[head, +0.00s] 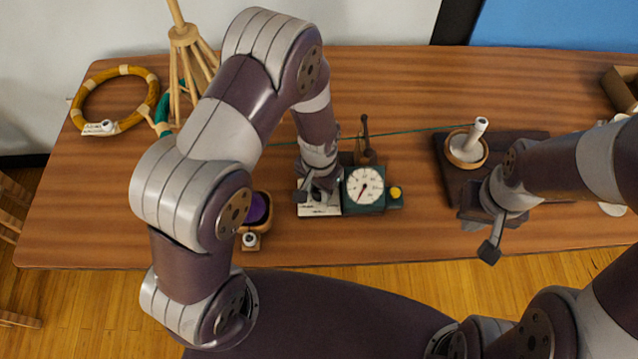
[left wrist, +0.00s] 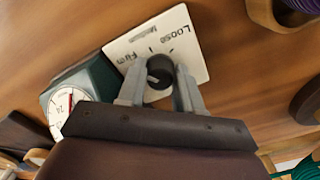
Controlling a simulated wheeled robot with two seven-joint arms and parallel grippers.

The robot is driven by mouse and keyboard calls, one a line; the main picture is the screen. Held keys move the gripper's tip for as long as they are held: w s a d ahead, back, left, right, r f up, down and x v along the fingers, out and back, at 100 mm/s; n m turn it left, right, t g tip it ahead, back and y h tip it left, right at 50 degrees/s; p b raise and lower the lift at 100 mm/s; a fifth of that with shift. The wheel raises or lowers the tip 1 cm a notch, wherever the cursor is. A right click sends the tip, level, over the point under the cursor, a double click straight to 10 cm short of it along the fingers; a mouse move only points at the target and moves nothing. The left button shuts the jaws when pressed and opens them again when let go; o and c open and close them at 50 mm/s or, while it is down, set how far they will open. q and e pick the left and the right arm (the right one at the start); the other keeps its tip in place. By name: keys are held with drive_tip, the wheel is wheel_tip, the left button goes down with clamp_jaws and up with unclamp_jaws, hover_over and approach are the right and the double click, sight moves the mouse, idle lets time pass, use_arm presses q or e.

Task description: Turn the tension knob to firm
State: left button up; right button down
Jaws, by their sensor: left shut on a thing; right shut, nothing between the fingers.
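The tension knob (left wrist: 159,80) is a dark round knob on a white plate (left wrist: 192,40) lettered Loose, Medium and Firm. In the left wrist view my left gripper (left wrist: 160,92) is shut on the knob, a finger on each side. A small light mark shows on the knob's top; I cannot tell for sure which word it points to. In the head view my left gripper (head: 321,192) comes down over the plate (head: 308,210) and hides the knob. My right gripper (head: 484,236) is shut and empty, near the table's front edge at the right.
A green box with a white dial (head: 364,187) and a yellow button (head: 396,193) adjoins the plate. A green strand (head: 410,132) runs behind to a winder spindle (head: 474,138). A wooden swift (head: 184,40) and a ring (head: 84,88) are at left, a purple-filled bowl (head: 262,208) nearer.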

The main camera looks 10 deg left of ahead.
use_arm(q)
drive_tip(key=shift+n+p, duration=0.6)
drive_tip(key=shift+n, duration=1.6)
drive_tip(key=o, duration=1)
drive_tip(key=shift+o, duration=0.2)
wheel_tip(320, 180, up, 13)
drive_tip(key=shift+f, duration=0.15)
